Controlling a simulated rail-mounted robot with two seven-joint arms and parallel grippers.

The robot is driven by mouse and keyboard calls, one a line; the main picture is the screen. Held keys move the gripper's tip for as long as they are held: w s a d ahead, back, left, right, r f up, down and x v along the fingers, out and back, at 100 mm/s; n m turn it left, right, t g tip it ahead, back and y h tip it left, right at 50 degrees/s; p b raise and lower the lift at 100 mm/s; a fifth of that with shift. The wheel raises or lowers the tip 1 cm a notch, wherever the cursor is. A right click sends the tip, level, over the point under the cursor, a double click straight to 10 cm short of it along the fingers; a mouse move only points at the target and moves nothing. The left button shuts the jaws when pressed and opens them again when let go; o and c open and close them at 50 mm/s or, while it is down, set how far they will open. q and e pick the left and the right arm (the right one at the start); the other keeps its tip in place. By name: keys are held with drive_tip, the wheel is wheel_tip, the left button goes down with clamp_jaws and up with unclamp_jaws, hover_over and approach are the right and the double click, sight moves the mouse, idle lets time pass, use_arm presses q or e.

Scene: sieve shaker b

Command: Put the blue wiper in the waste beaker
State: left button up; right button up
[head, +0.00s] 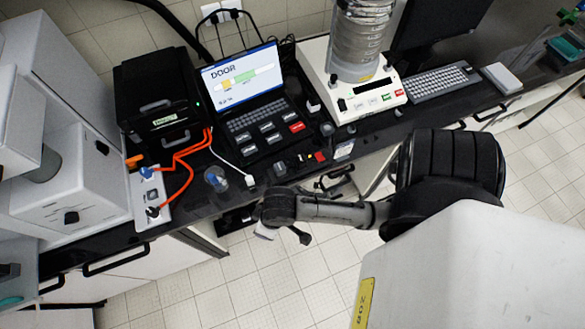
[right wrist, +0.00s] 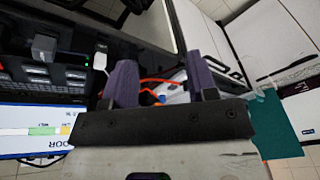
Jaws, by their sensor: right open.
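Another small blue piece (head: 147,173) sits on a white plate by the orange cables. My right gripper's two dark purple fingers (right wrist: 161,80) are apart in the right wrist view, with nothing clearly held. A blue spot (right wrist: 162,98) shows beyond them near orange cables. In the head view my right wrist hangs at the bench's front edge and hides the fingers. My left gripper is out of view.
A laptop (head: 240,75) and a keypad (head: 268,138) stand behind the beaker. A black box (head: 158,95) with orange cables is to the left. A sieve shaker (head: 365,95) and a keyboard (head: 436,82) are to the right. Tiled floor lies in front of the bench.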

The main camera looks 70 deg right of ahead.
drive_tip(key=s+d+r+n, duration=0.1)
drive_tip(key=s+r+n, duration=0.1)
drive_tip(key=s, duration=0.5)
drive_tip(key=shift+r+n+t+h, duration=0.3)
drive_tip(key=shift+t+h, duration=0.1)
drive_tip(key=shift+s, duration=0.1)
idle(0.9)
